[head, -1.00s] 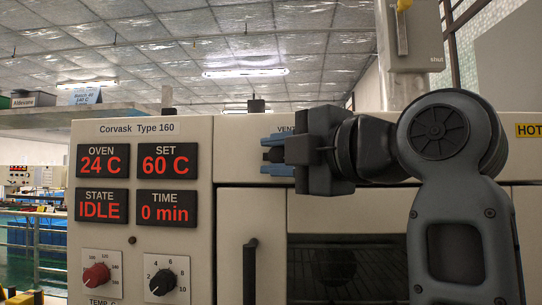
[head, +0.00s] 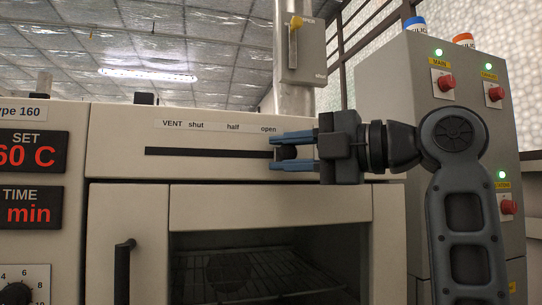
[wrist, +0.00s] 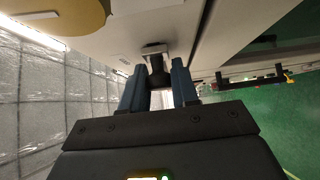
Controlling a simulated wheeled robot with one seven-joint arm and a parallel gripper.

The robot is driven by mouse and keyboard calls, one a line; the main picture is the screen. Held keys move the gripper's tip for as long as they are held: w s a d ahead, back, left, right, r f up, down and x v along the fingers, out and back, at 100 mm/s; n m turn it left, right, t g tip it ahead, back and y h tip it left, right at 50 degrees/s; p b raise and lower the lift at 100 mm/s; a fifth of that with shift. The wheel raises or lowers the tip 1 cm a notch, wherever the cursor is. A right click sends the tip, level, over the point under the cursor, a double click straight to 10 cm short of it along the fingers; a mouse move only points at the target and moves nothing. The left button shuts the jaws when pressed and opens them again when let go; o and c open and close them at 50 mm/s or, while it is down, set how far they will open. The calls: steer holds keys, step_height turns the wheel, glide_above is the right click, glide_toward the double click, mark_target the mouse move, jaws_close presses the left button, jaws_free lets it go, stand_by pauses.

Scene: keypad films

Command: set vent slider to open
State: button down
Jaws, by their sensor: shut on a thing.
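The vent slider is a dark knob (head: 284,153) on a long black slot (head: 205,151) across the oven's upper front panel. The knob is at the right end of the slot, below the word open. My gripper (head: 288,152) comes in from the right, with its blue fingers shut on the knob, one above and one below. In the wrist view, the dark knob (wrist: 155,64) shows between the fingertips, partly hidden.
Below the panel is the oven door with a dark window (head: 260,275) and a black handle (head: 123,270). A grey box with a yellow lever (head: 295,23) is on the pipe above. A grey cabinet (head: 455,140) with red switches stands at the right, behind my arm.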

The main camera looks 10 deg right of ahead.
steer(key=shift+d+f, duration=0.1)
steer(key=shift+d, duration=0.15)
steer(key=c, duration=1.1)
jaws_free()
steer(key=shift+d, duration=0.15)
steer(key=shift+o, duration=1.1)
steer(key=b+v, duration=0.1)
steer(key=v, duration=0.6)
steer(key=shift+s+d, duration=0.15)
steer(key=shift+s, duration=0.1)
